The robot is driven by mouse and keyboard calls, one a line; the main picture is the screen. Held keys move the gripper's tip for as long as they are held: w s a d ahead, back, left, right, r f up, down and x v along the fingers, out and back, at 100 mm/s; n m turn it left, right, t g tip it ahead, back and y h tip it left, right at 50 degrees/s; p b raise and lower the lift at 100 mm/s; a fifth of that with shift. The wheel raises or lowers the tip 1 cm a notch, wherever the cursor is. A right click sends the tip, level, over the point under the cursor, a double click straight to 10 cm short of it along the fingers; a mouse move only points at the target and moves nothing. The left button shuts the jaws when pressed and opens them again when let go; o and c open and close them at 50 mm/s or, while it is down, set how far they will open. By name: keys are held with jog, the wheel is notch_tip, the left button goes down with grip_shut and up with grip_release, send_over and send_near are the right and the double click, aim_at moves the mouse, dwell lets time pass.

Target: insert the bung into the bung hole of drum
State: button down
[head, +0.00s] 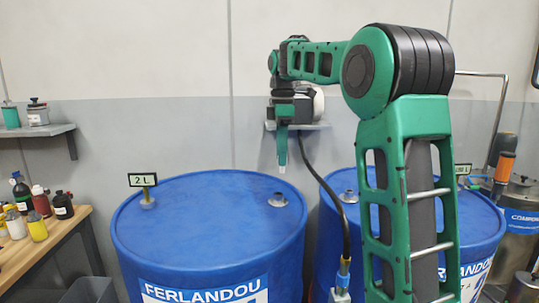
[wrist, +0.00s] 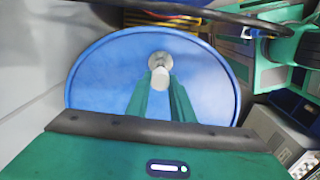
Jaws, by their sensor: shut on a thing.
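My gripper (head: 282,157) points down and is shut on a pale bung (head: 282,169). The bung also shows in the wrist view (wrist: 160,78), between the two green fingertips. The bung hangs in the air above the left blue drum (head: 205,215), apart from its lid. That drum has a metal-rimmed bung hole (head: 278,201) at the right of its lid, below the bung in the head view. In the wrist view a bung hole (wrist: 160,60) shows just beyond the bung, partly covered by it.
A second blue drum (head: 473,222) with its own bung hole (head: 347,195) stands at right, partly behind my arm. A "2 L" sign (head: 143,181) rises from the left drum's lid. A wooden bench (head: 55,238) with bottles is at left. A wall shelf (head: 50,130) holds small containers.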

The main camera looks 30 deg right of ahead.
jog(key=shift+w+a, duration=0.15)
jog(key=shift+a, duration=0.4)
jog(key=shift+f, duration=0.1)
notch_tip(320, 180, down, 6)
jog(key=shift+r, duration=0.2)
dwell(0.9)
jog(key=shift+f, duration=1.75)
dwell(1.1)
jog(key=c, duration=1.5)
grip_release()
jog(key=shift+o, duration=0.2)
